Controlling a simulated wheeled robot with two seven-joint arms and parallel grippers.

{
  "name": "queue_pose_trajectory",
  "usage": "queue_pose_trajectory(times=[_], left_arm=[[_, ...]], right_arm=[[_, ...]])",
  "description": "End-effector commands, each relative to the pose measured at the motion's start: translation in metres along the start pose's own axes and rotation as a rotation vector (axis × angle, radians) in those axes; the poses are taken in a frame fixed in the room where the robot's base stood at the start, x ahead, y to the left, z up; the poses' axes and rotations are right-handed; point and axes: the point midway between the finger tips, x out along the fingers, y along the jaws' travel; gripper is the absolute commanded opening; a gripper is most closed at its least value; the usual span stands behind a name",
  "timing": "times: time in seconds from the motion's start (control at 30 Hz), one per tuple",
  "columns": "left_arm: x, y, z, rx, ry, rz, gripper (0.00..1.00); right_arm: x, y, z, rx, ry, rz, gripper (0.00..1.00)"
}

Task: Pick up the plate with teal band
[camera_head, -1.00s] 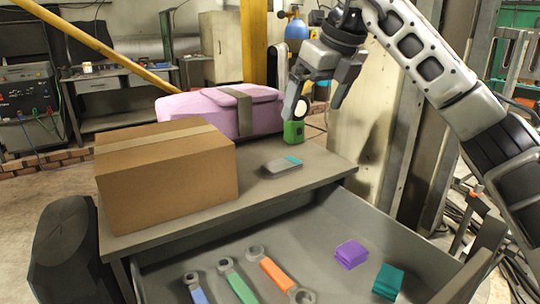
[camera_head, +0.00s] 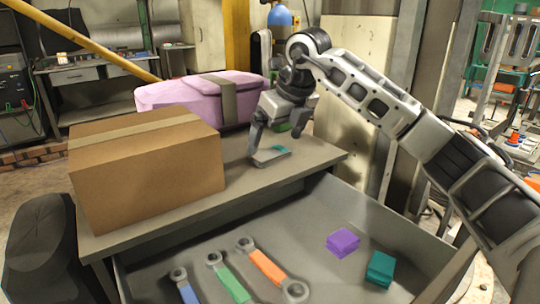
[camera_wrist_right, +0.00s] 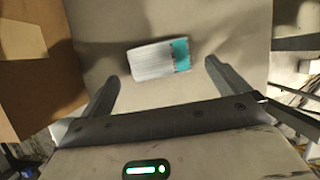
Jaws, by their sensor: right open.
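The plate with teal band (camera_head: 270,157) is a small grey slab with a teal stripe near one end, lying flat on the grey tabletop. My right gripper (camera_head: 273,143) is open, pointing down just above and around the plate in the head view, partly covering it. In the right wrist view the plate (camera_wrist_right: 150,62) lies between the lines of the two fingers and a little beyond their tips, teal end to the right. The right gripper (camera_wrist_right: 167,75) holds nothing. I cannot tell whether a finger touches the plate. My left gripper is out of view.
A cardboard box (camera_head: 145,165) stands left on the tabletop (camera_head: 235,190). The open drawer (camera_head: 310,215) below holds wrenches (camera_head: 228,278), a purple block (camera_head: 342,241) and a teal block (camera_head: 381,267).

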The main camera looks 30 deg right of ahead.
Motion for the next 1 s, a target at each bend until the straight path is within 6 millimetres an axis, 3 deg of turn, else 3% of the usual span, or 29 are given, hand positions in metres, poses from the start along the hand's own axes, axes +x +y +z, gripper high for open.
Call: queue_pose_trajectory(times=[0.2,0.47,0.7,1.0], left_arm=[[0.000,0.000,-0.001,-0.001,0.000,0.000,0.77],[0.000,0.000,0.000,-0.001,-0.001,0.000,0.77],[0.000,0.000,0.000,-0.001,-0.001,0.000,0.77],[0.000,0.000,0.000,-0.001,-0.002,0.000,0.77]], right_arm=[[0.029,0.001,0.000,0.000,0.002,0.001,1.00],[0.033,0.001,0.000,0.000,0.000,0.001,1.00],[0.033,0.001,0.000,0.000,0.000,0.001,0.42],[0.025,0.001,0.004,0.000,-0.006,0.001,0.42]])
